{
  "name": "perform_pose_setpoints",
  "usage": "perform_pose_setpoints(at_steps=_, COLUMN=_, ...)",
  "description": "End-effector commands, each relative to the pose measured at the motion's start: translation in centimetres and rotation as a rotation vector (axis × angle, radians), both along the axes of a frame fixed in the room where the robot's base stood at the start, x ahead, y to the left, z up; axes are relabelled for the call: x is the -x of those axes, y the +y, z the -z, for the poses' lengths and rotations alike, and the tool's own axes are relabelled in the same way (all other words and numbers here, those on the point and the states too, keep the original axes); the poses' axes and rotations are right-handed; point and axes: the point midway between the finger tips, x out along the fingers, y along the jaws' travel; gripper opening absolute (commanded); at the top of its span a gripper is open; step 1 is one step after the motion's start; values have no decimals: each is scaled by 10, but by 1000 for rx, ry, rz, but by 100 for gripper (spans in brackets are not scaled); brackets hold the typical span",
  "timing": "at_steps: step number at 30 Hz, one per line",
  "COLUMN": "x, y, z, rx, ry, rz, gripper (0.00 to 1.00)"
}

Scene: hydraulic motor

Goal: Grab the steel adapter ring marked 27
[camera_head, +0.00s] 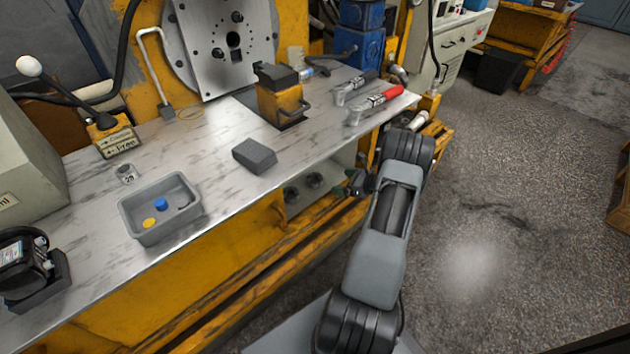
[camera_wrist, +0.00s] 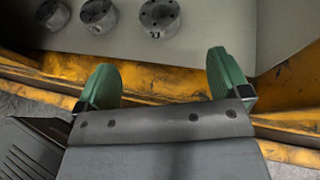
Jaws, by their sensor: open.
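In the wrist view, three round grey steel rings sit in a row on a pale surface at the top. The right one (camera_wrist: 160,16) bears a mark that looks like 27, partly blurred. The middle ring (camera_wrist: 98,14) has an unclear mark, and the left ring (camera_wrist: 53,14) shows no mark I can read. My gripper (camera_wrist: 165,78) is open and empty, its green fingers spread wide below the rings and apart from them. In the head view, my gripper (camera_head: 358,183) is beside the lower shelf, where two dark rings (camera_head: 291,193) (camera_head: 314,180) show.
A ring marked 29 (camera_head: 126,175) stands on the grey worktop (camera_head: 90,235) near a grey tray (camera_head: 150,238) with small coloured parts. A dark block (camera_head: 254,155) lies near the front edge. Yellow framework (camera_head: 225,268) runs below the worktop. Open floor lies to the right.

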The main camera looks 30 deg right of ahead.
Motion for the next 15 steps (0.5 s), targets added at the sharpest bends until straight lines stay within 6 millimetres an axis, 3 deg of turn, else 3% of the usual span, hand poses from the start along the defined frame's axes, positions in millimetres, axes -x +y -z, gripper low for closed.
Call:
perform_pose_setpoints(at_steps=9, x=-46, y=21, z=24, rx=-4, ry=-2, rz=4, gripper=94)
perform_pose_setpoints(at_steps=15, x=-60, y=26, z=28, rx=-4, ry=-1, rz=6, gripper=94)
